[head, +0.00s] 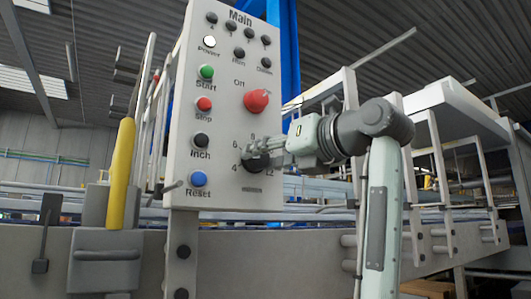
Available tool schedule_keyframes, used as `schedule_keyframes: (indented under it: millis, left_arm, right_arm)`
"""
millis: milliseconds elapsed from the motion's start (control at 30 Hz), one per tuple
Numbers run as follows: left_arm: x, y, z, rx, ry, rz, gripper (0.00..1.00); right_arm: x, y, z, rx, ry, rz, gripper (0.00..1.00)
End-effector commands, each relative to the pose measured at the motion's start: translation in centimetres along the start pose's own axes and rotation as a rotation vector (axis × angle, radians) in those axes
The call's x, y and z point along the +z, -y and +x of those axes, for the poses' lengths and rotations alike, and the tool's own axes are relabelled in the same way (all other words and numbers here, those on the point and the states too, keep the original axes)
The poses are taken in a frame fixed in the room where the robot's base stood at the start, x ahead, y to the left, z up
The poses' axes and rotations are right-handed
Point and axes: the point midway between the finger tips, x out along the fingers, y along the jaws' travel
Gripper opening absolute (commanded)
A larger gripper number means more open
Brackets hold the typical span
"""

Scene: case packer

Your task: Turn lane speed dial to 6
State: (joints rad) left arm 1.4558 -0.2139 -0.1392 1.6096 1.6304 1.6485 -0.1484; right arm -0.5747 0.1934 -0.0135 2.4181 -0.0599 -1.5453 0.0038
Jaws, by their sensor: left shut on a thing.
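The grey control panel headed "Main" (228,110) stands upright in the middle of the head view. Low on its right side is a black dial (254,165) with numbers around it; 4, 6, 8 and 12 can be made out. My left gripper (262,150) reaches to it from the right and is shut on the dial. The fingers cover part of the dial and some of its scale, so I cannot tell which number its pointer marks. My right gripper is not in view.
Above the dial is a large red knob (256,101) marked "Off". A column of buttons on the left includes green Start (206,72), red Stop (204,104), black Inch (201,140) and blue Reset (199,179). A yellow handle (122,172) stands left of the panel.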

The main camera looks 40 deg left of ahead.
Motion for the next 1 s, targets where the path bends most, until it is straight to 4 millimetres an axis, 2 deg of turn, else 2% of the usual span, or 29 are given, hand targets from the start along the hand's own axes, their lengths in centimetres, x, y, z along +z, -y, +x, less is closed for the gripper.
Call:
schedule_keyframes:
  millis: [600, 1000]
  left_arm:
    - [-0.2, -0.1, 0.0, -0.006, 0.062, 0.548, 0.11]
    - [-0.2, -0.1, 0.0, -0.006, 0.083, 0.731, 0.11]
  right_arm:
    - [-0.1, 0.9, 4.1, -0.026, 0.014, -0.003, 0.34]
    - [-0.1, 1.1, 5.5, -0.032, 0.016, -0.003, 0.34]
